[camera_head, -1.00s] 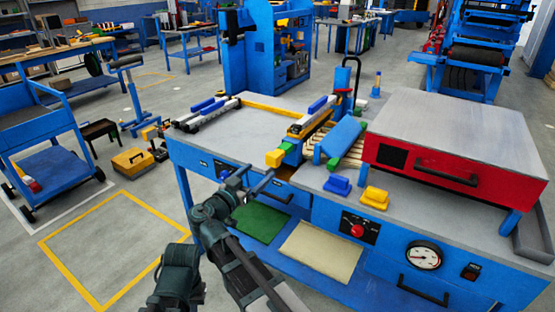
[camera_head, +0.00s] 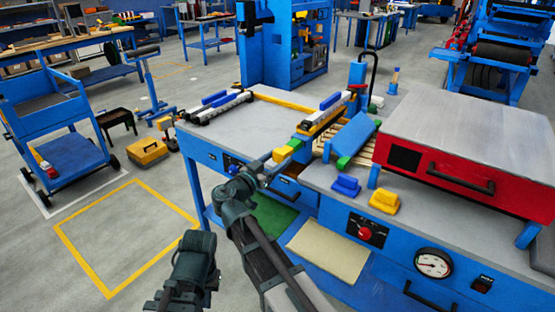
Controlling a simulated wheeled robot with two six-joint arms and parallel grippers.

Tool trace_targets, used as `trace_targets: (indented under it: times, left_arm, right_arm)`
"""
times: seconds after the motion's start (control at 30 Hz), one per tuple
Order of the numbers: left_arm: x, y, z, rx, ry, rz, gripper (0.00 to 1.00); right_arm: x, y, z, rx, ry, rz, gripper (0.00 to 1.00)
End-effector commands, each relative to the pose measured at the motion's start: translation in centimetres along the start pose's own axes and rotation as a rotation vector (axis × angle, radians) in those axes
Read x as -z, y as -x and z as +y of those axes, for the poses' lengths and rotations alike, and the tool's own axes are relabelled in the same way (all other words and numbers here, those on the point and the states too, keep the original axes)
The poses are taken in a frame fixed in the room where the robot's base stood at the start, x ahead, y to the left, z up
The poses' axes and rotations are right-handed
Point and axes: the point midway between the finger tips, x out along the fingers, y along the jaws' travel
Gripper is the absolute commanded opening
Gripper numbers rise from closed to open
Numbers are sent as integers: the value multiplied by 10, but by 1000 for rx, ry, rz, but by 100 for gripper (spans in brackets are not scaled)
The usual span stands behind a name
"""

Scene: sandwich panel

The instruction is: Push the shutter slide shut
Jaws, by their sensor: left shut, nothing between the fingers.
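A yellow block (camera_head: 283,154) sits at the near end of a long blue, white and yellow rail assembly (camera_head: 320,122) on the bench. This block seems to be the handle end of the shutter slide; I cannot tell for certain. My left arm reaches up from the bottom of the picture. My left gripper (camera_head: 273,168) is shut and empty, just in front of and below the yellow block. It is small and dark here, and I cannot tell whether it touches the block.
A blue roller or panel (camera_head: 355,134) lies right of the rail. Blue (camera_head: 346,185) and yellow (camera_head: 385,200) blocks sit near the bench's front edge. A red box with a grey lid (camera_head: 450,172) stands at the right. The bench top (camera_head: 245,125) left of the rail is partly clear.

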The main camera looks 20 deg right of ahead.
Motion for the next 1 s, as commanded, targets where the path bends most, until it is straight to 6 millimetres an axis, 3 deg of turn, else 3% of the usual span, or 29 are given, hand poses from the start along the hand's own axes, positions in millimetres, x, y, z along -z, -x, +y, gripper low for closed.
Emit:
trace_targets:
  times: [0.03, 0.2, 1.0]
  left_arm:
    - [0, 0, 0, 0, 0, 0, 0]
    - [0, 0, 0, 0, 0, 0, 0]
    - [0, 0, 0, 0, 0, 0, 0]
  right_arm:
    - [0, 0, 0, 0, 0, 0, 52]
    - [0, 0, 0, 0, 0, 0, 24]
    - [0, -18, 0, -1, 0, 0, 24]
